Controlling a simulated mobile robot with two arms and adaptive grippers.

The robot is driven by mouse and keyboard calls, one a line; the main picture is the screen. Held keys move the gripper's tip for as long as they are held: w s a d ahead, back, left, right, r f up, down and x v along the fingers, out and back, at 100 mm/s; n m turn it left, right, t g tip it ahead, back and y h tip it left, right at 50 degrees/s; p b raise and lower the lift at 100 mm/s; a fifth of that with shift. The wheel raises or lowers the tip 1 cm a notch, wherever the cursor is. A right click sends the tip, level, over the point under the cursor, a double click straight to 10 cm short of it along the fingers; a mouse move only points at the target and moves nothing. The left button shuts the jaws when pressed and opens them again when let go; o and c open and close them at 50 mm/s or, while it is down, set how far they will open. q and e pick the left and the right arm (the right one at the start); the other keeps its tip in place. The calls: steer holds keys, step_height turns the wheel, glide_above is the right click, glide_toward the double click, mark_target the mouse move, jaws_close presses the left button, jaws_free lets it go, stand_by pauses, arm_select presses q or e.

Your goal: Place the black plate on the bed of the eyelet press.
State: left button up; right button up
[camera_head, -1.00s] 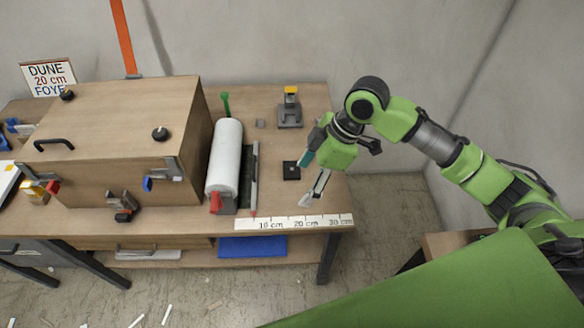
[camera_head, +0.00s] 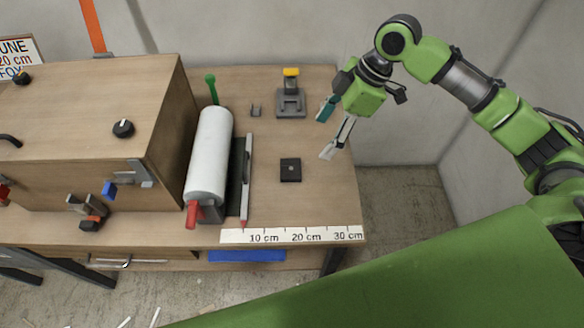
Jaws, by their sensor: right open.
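The black plate (camera_head: 290,169) lies flat on the bench, a small dark square with a lighter spot in its middle. The eyelet press (camera_head: 291,98) stands behind it near the bench's back edge, grey with a yellow top. Its bed appears empty. My right gripper (camera_head: 327,132) is open and empty above the bench's right side, to the right of the plate and apart from it. My left gripper is not in view.
A white roll (camera_head: 209,153) and a long grey bar (camera_head: 247,178) lie left of the plate. A ruler (camera_head: 292,235) runs along the front edge. A large wooden box (camera_head: 85,125) fills the left.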

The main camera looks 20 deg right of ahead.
mark_target(298, 169)
steer(key=x, duration=1.4)
steer(key=shift+w+f, duration=0.35)
steer(key=c, duration=1.3)
steer(key=shift+r, duration=0.15)
